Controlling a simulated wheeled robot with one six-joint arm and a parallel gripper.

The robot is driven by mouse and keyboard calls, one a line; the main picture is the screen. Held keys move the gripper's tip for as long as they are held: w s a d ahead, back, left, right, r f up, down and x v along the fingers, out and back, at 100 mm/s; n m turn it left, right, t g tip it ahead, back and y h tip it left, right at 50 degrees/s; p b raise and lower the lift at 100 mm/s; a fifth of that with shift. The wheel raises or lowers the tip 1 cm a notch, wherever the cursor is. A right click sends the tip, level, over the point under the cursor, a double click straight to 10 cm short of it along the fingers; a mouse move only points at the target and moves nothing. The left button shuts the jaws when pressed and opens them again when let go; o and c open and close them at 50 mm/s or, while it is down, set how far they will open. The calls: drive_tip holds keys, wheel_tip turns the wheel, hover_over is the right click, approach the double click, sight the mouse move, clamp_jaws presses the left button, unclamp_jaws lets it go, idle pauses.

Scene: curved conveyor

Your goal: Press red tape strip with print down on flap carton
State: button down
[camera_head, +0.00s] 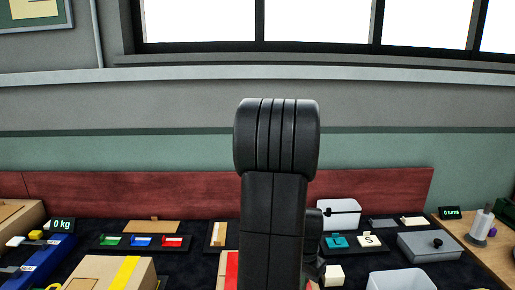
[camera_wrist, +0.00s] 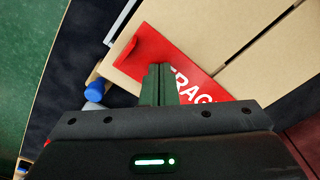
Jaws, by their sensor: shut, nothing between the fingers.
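In the wrist view the red tape strip with white print (camera_wrist: 197,84) lies across the tan flap carton (camera_wrist: 215,30). Part of its lettering reads "FRAG"; the rest is cut off or covered. Its left end (camera_wrist: 148,46) looks folded or raised; I cannot tell how flat it lies. My gripper (camera_wrist: 159,68) is shut and empty, its fingertips over the strip near that end. I cannot tell whether they touch. In the head view a bit of the red strip (camera_head: 232,268) and the carton's edge (camera_head: 222,266) show beside my arm, which hides the rest and my gripper.
A carton with a yellow strip (camera_head: 105,273) stands at left. A tray of green, blue and red pieces (camera_head: 142,242) lies behind it. At right are a white bin (camera_head: 402,280) and a grey lidded box (camera_head: 428,247). A blue-capped item (camera_wrist: 96,92) is beside the carton.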

drive_tip(key=shift+s+r+p, duration=0.1)
drive_tip(key=shift+r+p, duration=2.05)
